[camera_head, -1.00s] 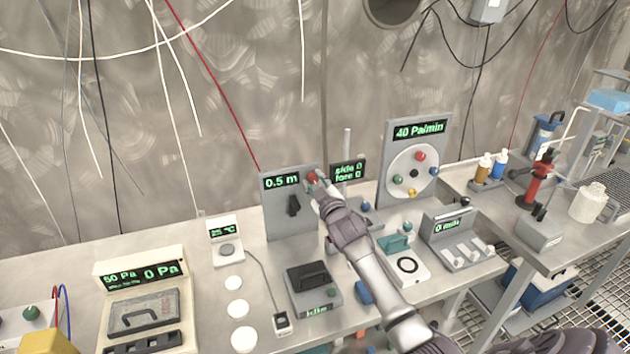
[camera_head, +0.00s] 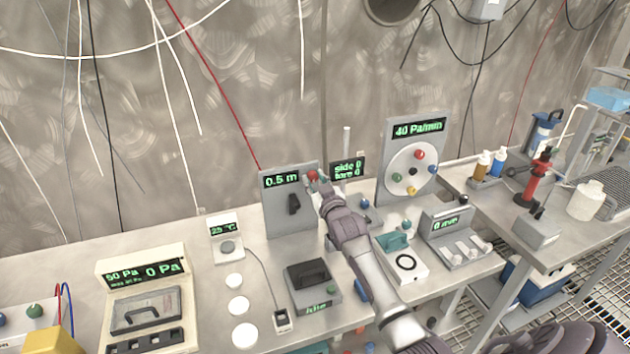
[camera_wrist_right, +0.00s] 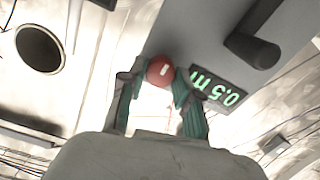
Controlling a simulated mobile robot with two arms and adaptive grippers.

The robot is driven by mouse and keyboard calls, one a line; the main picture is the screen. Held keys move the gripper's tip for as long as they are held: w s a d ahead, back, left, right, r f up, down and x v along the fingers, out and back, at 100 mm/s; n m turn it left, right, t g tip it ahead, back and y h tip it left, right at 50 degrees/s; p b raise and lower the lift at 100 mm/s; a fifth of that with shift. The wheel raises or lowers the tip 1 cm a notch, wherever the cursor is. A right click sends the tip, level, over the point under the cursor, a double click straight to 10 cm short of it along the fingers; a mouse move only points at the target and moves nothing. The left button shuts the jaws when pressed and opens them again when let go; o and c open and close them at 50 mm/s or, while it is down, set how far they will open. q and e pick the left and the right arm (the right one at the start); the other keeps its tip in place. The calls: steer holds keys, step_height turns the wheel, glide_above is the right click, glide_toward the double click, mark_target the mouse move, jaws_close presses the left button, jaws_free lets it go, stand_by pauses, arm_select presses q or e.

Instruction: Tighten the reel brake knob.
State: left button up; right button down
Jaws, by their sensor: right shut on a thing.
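The reel brake knob looks to be the red round knob (camera_head: 312,176) at the upper right of a grey upright panel (camera_head: 280,222). The panel has a green "0.5 m" display and a black handle (camera_head: 294,204). My right gripper (camera_head: 318,180) is at the red knob, with its fingers shut on it. In the right wrist view the red knob (camera_wrist_right: 160,70) sits between the two green-tipped fingers (camera_wrist_right: 160,88), and the panel's display and black handle (camera_wrist_right: 252,50) show beside it. My left gripper is not in view.
A "side 0 / fore 0" display (camera_head: 348,169) stands close right of the knob. A black-topped box (camera_head: 312,284) and a "25 °C" unit (camera_head: 226,240) stand in front and left. Cables hang along the wall.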

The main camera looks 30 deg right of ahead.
steer(key=shift+f, duration=0.1)
steer(key=c, duration=0.8)
jaws_free()
steer(key=v, duration=1.2)
steer(key=shift+a, duration=0.1)
